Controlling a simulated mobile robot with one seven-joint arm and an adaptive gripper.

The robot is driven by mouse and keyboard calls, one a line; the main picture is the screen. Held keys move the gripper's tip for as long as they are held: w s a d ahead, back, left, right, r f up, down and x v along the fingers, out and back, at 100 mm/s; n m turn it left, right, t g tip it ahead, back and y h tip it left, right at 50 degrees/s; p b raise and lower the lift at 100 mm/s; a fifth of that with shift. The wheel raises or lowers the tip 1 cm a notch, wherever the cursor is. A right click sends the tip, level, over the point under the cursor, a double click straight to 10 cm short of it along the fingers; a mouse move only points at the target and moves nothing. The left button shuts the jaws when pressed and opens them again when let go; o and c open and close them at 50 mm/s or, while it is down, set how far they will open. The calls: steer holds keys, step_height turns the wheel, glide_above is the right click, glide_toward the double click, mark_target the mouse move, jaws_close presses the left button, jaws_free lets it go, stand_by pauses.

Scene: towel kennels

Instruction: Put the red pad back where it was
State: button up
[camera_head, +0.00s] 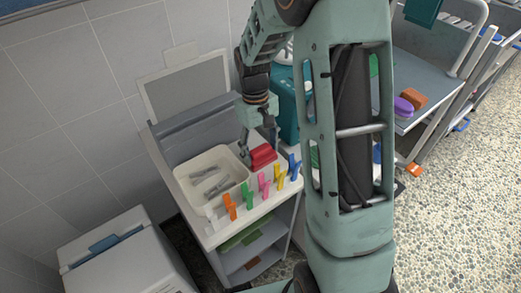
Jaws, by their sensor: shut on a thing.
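The red pad (263,156) is on the white top of a small cart (212,238), just right of a cream tray (183,172). My gripper (260,146) reaches down from above, with its fingers at the pad, and is shut on it. Whether the pad rests on the cart top or is held slightly above it cannot be told from this view. Part of the pad is hidden by the fingers.
The tray holds grey metal items. A row of coloured clips, including an orange one (230,207), lines the cart's front edge. A teal container (286,118) stands behind. A second cart (425,75) with purple and brown things is at right, a white bin (125,262) lower left.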

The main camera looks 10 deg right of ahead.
mark_target(259, 147)
steer(key=shift+f, duration=0.15)
steer(key=o, duration=0.7)
steer(key=shift+o, duration=0.2)
steer(key=r, duration=0.2)
steer(key=r+p, duration=0.1)
steer(key=r, duration=0.2)
steer(key=w+r, duration=0.1)
steer(key=r, duration=0.2)
steer(key=shift+a, duration=0.15)
steer(key=shift+s, duration=0.1)
